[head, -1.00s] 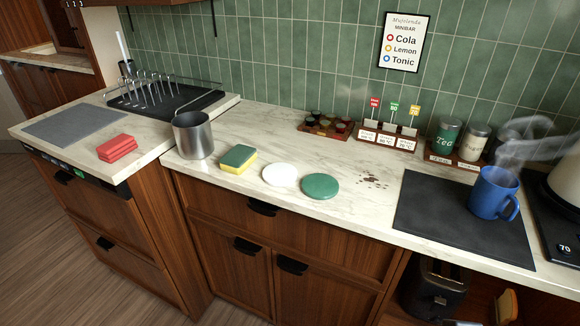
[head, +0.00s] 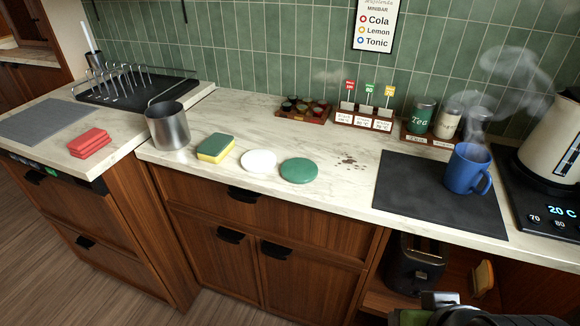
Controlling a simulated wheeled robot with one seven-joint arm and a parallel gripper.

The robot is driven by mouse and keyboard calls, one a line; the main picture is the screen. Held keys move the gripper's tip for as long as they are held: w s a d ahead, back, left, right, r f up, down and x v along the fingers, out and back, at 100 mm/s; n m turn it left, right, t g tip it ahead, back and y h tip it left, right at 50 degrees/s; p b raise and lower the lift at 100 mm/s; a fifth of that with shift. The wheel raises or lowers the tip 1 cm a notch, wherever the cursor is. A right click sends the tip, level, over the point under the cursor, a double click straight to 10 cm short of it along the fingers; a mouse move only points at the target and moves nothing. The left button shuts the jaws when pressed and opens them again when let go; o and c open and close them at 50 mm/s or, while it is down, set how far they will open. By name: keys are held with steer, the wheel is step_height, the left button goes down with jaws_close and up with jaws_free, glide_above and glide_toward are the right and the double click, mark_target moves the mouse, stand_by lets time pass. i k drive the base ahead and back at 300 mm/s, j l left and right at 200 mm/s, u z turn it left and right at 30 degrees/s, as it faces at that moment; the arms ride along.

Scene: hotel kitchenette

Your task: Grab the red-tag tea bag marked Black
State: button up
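The red tag (head: 349,84) stands up at the left of a wooden tea holder (head: 340,119) at the back of the counter, by the tiled wall. A green tag (head: 370,88) and a yellow tag (head: 389,90) stand to its right. The writing on the tags is too small to read. The bags below the tags are not clearly visible. A dark part of my arm with a green patch shows at the bottom right edge, well in front of and below the holder. No fingertips can be made out, and no held thing is seen.
A capsule tray (head: 303,110) stands left of the holder, and a Tea tin (head: 421,115) stands right. A steaming blue mug (head: 466,170) is on a dark mat (head: 410,190), near the kettle (head: 556,140). Green (head: 299,171) and white (head: 258,161) discs lie in front.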

mark_target(350, 85)
steer(key=i+j+u, duration=0.85)
steer(key=k+j, duration=0.05)
